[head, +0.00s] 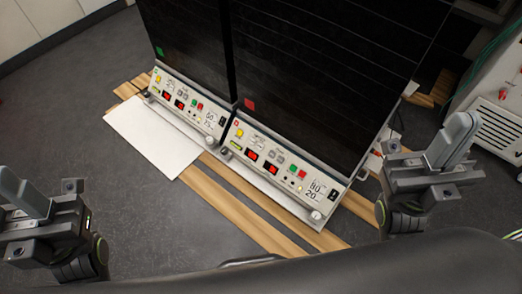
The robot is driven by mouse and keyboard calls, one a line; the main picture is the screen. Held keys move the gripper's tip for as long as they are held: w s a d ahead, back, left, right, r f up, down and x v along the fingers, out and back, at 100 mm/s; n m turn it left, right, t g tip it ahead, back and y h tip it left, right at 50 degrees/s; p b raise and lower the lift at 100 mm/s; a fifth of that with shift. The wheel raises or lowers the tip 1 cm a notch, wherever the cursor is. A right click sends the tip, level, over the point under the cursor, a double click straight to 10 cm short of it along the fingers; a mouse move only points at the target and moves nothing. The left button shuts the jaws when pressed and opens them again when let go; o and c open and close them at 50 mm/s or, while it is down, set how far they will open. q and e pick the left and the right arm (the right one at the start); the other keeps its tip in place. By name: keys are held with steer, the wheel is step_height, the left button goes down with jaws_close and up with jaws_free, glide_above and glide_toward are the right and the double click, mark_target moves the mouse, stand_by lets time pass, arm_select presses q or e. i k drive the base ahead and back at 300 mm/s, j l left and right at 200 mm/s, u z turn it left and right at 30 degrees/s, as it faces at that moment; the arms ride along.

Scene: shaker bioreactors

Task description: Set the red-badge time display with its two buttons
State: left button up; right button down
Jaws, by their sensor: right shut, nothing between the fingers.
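The red badge (250,104) is on the dark front of the right-hand bioreactor unit. Below it is that unit's pale control panel (262,166), with two small red-lit displays, a left one (253,155) and a right one (271,168). Small grey buttons (279,155) sit just above the displays. The labels are too small to read, so I cannot tell which display shows time. My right gripper (465,122) is shut and empty, right of the panel and well apart from it. My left gripper (10,178) is at the far left edge, its fingers together, touching nothing.
A similar left-hand unit with a green badge (160,51) and its own panel (186,103) stands alongside. A white board (150,140) and wooden strips (225,198) lie on the grey floor below. A white vented cabinet (497,125) stands at the right. The space before the panels is clear.

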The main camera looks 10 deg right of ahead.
mark_target(279, 159)
steer(key=i+j+z, duration=0.25)
steer(key=j, duration=0.65)
steer(key=j+z, duration=0.25)
steer(key=j, duration=0.65)
